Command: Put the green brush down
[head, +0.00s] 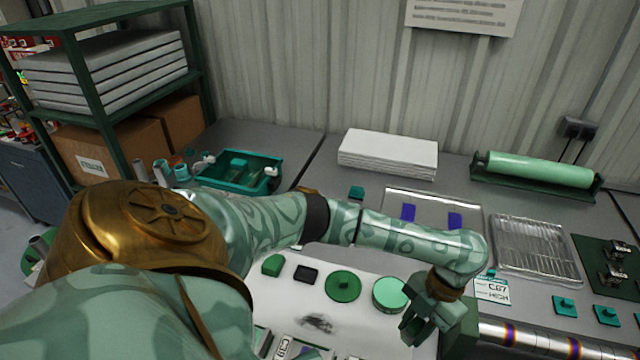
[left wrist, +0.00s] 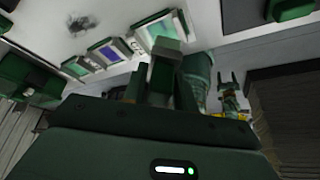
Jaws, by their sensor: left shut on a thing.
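My left gripper (head: 414,326) is over the front of the white-topped work surface, right of the round light green tin (head: 390,294). It is shut on a green piece that I take to be the green brush (left wrist: 163,48); in the left wrist view this piece shows between the dark green fingers (left wrist: 162,85). Most of the brush is hidden by the hand in the head view, and its bristles cannot be made out. I cannot tell how far it is above the surface. I cannot make out my right gripper for certain.
A dark green disc (head: 343,286), a black block (head: 306,275) and a green block (head: 273,265) stand left of the tin. A dark smudge (head: 318,322) marks the white surface (head: 365,325). A clear ribbed tray (head: 538,247) and a metal roller (head: 540,340) lie to the right.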

